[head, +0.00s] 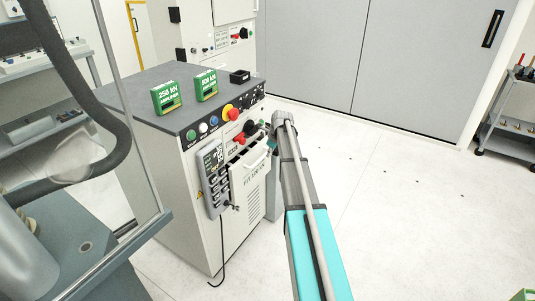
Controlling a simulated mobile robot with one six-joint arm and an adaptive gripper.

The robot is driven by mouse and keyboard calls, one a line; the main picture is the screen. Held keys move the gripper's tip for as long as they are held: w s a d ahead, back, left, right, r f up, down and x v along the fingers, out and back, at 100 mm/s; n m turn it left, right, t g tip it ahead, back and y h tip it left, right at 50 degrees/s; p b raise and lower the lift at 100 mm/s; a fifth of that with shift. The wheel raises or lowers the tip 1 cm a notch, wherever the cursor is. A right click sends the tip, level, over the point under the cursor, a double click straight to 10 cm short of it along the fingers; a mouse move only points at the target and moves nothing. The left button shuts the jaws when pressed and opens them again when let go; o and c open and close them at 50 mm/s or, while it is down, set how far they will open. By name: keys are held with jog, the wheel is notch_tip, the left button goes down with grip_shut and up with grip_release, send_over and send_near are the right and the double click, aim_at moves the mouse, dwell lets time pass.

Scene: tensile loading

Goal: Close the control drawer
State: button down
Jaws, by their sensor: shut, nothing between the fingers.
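The control drawer (248,180) is a pale front panel with a bar handle on the front of the grey-white control cabinet (172,180). Its front stands out from the cabinet face, so it looks partly open, with a dark gap and red knobs above it. My arm reaches up from the bottom right, and my gripper (267,131) is at the drawer's upper right, close to the cabinet's front edge. The gripper is small here and partly hidden by the wrist. It is shut and empty. I cannot tell whether it touches the drawer.
A grey handheld controller (213,178) with a hanging cable is on the cabinet front, left of the drawer. Two green boxes (166,97) (206,85) and a small black box (240,77) stand on top. The floor to the right is clear; a dark trolley (508,115) stands far right.

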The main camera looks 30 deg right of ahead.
jog(key=shift+p+v, duration=1.15)
jog(key=shift+v, duration=0.35)
jog(key=s+a+f+t+y+b, duration=0.2)
jog(key=s+a+t+b, duration=0.3)
jog(key=a+b, duration=0.3)
jog(key=shift+s+a+f+y, duration=0.45)
jog(key=shift+s+f, duration=0.15)
jog(key=shift+f, duration=0.15)
jog(key=shift+f, duration=0.1)
